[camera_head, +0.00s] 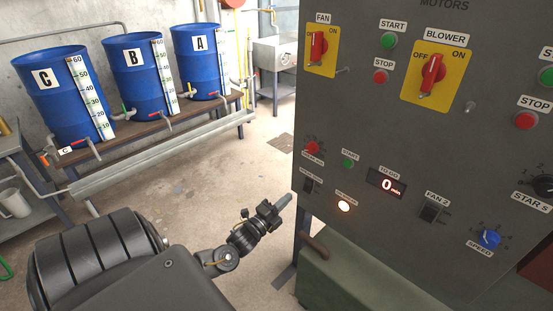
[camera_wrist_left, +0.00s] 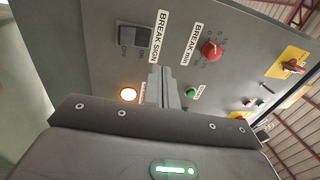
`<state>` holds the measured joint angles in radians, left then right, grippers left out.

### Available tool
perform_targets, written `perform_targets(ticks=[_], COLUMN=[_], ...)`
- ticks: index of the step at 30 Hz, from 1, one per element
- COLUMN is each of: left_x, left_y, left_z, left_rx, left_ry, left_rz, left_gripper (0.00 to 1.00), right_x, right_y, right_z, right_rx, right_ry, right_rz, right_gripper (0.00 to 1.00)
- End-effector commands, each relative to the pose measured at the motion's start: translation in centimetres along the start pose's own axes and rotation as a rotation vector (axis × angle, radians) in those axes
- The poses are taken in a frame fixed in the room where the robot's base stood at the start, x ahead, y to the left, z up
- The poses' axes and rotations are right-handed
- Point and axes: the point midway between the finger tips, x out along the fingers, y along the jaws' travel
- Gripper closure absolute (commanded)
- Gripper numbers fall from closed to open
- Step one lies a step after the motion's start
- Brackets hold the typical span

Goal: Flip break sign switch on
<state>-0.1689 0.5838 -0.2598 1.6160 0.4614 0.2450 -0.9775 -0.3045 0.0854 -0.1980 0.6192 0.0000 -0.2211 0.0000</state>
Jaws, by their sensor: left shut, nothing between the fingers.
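The break sign switch (camera_wrist_left: 130,40) is a dark rocker in the upper left of the left wrist view, with OFF and ON marks and a white BREAK SIGN label (camera_wrist_left: 159,36) beside it. Which way it is set is unclear. In the head view the switch (camera_head: 308,186) is small, near the grey panel's left edge. My left gripper (camera_head: 285,201) is shut and empty, just left of that edge and close to the switch. Its fingers (camera_wrist_left: 163,88) show in the wrist view, apart from the switch in the picture; contact with the panel cannot be told.
The grey panel (camera_head: 385,130) also carries a lit lamp (camera_head: 344,206), a red break knob (camera_head: 312,147), a green start button (camera_head: 347,163) and a FAN 2 switch (camera_head: 429,212). A green box (camera_head: 355,275) stands below. Blue drums (camera_head: 135,75) stand back left; floor between is clear.

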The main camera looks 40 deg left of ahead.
Motion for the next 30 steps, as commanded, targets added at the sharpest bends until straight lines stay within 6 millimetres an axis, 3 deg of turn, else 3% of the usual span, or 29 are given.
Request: perform_targets(ticks=[3, 9, 30], left_x=[-2.1, -3.6, -3.7], left_y=[-0.2, -0.6, -0.7], left_z=[0.1, 0.1, -0.1], left_rx=[0.001, 0.001, -0.012], left_ry=[-0.001, -0.001, 0.002], left_rz=[0.002, 0.000, 0.000], left_gripper=[1.00, 1.00, 1.00], right_x=[0.4, 0.5, 0.5], right_y=[-0.2, -0.9, -0.2], right_z=[-0.4, -0.8, -0.4], right_rx=[0.001, 0.002, -0.001], right_ry=[0.006, 0.011, 0.007], right_rz=[-0.002, -0.011, -0.003], right_gripper=[1.00, 1.00, 1.00])
